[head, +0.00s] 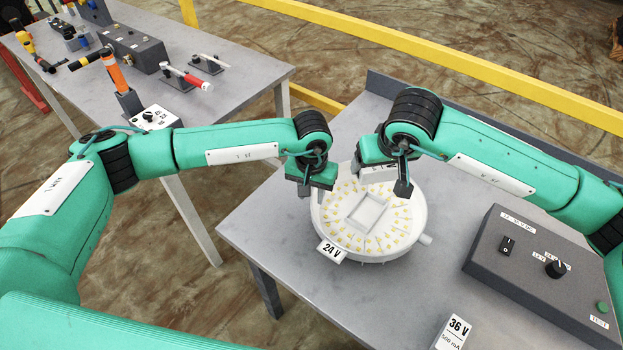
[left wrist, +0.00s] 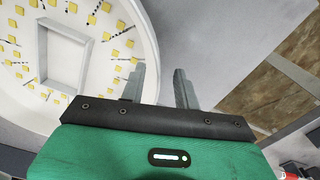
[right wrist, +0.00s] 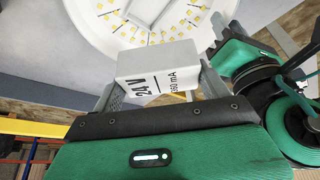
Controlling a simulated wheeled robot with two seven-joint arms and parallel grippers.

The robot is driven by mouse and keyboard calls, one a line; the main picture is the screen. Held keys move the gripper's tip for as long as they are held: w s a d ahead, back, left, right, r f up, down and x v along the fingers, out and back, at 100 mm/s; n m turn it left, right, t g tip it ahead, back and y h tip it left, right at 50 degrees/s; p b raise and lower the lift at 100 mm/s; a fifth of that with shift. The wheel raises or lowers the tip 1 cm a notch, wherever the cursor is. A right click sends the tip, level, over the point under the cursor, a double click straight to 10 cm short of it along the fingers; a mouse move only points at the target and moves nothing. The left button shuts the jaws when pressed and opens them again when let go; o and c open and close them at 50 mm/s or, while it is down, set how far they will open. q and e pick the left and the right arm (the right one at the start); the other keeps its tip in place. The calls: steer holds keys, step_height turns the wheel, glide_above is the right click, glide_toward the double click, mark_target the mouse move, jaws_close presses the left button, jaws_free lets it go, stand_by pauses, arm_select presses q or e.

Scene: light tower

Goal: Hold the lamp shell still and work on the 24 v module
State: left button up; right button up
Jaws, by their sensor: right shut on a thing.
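The lamp shell (head: 422,205) is a round white dish with yellow LEDs and a square frame in its middle, on the near table. It also shows in the left wrist view (left wrist: 147,45) and right wrist view (right wrist: 92,42). My left gripper (head: 323,192) is open at the shell's left rim; its fingers (left wrist: 160,85) are apart. I cannot tell if they straddle the rim. My right gripper (head: 382,180) is shut on the white 24 V module (right wrist: 158,68), held above the shell's far side. In the head view the arm partly hides the module (head: 376,174).
A white tag reading 24 V (head: 331,251) is at the shell's front. A 36 V block (head: 455,332) stands at the near edge. A dark control box (head: 545,270) with switch and knob stands right. Another table (head: 245,85) with tools is behind left, beside a yellow rail (head: 400,40).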

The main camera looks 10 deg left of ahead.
arm_select(q)
steer(key=shift+f, duration=0.8)
steer(key=shift+c, duration=0.4)
jaws_close()
stand_by(1.6)
